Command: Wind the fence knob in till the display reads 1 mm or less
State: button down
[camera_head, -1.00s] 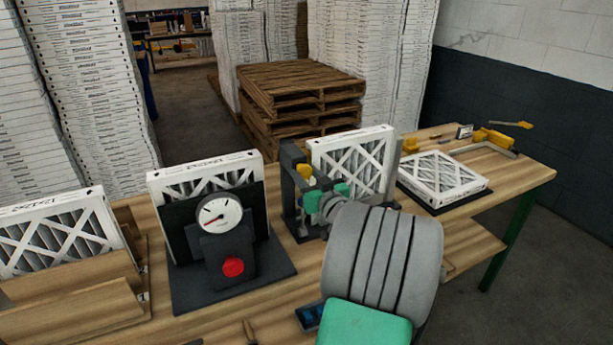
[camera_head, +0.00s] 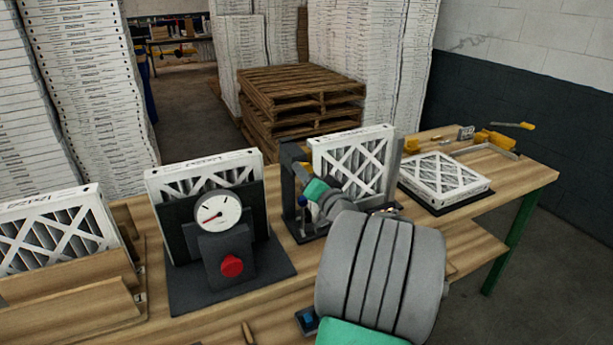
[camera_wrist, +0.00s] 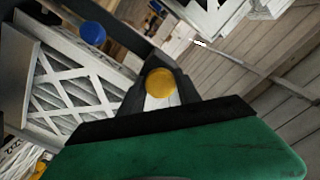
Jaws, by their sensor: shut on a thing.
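The fence fixture (camera_head: 290,165) is a dark upright frame on the bench, with a white-framed filter (camera_head: 352,165) standing in it. In the wrist view a round yellow knob (camera_wrist: 160,84) shows just beyond the dark finger edge, and a blue knob (camera_wrist: 92,33) stands farther off on the dark frame. A small black box with a blue face (camera_head: 307,320) lies at the bench front; no reading is legible.
A dial gauge (camera_head: 218,210) with a red button (camera_head: 232,266) stands left of the fixture. A filter (camera_head: 445,178) lies flat on the right, near yellow tools (camera_head: 495,140). A wooden rack (camera_head: 75,295) holds another filter at the far left. Pallets (camera_head: 300,95) stand behind.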

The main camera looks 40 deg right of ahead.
jog(key=shift+m, duration=1.8)
jog(key=c, duration=0.9)
grip_release()
jog(key=shift+o, duration=0.2)
jog(key=b+v, duration=0.2)
jog(key=v, duration=0.5)
jog(key=shift+s, duration=0.4)
jog(key=shift+a+r, duration=0.1)
jog(key=shift+a, duration=0.05)
